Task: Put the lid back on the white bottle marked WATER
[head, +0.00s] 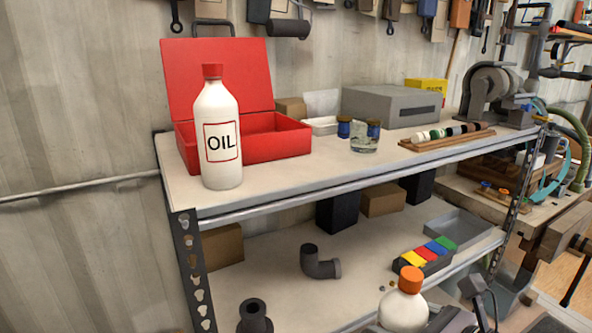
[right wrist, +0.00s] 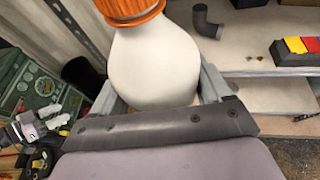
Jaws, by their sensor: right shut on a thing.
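A white bottle (head: 404,307) with an orange lid (head: 412,279) is at the bottom right of the head view. My right gripper (right wrist: 162,88) is shut around its body, one finger on each side. In the right wrist view the white bottle (right wrist: 165,55) fills the middle. The orange lid (right wrist: 130,9) is on its neck, partly cut off by the frame; I cannot tell how tightly it sits. No marking shows on the visible side. My left gripper is not in view.
A white bottle marked OIL (head: 219,150) with a red cap stands on the upper shelf (head: 330,178), before an open red toolbox (head: 290,143). The lower shelf (head: 285,285) holds pipe elbows (head: 318,264) and a box of coloured blocks (head: 425,255). Its middle has free room.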

